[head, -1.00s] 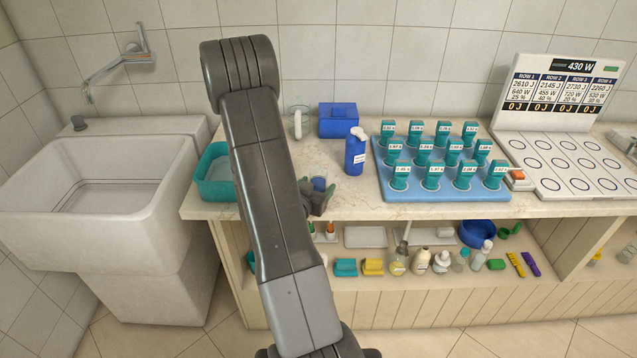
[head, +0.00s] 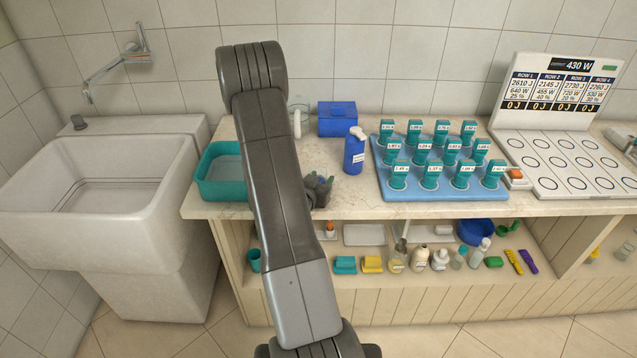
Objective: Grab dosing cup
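A small blue cup, which I take to be the dosing cup (head: 321,180), is on the counter just right of my arm. Only a little of it shows between the dark fingers. My gripper (head: 320,184) is at the cup, its fingers standing up on both sides of it, partly behind my arm. The view is too small to tell whether the fingers touch the cup or have closed on it.
A teal basin (head: 222,185) is left of my arm, and a clear jug (head: 297,120) and blue box (head: 338,119) stand behind. A blue pump bottle (head: 354,155) is to the right, near a blue tray (head: 427,193) of teal containers. The counter's front middle is clear.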

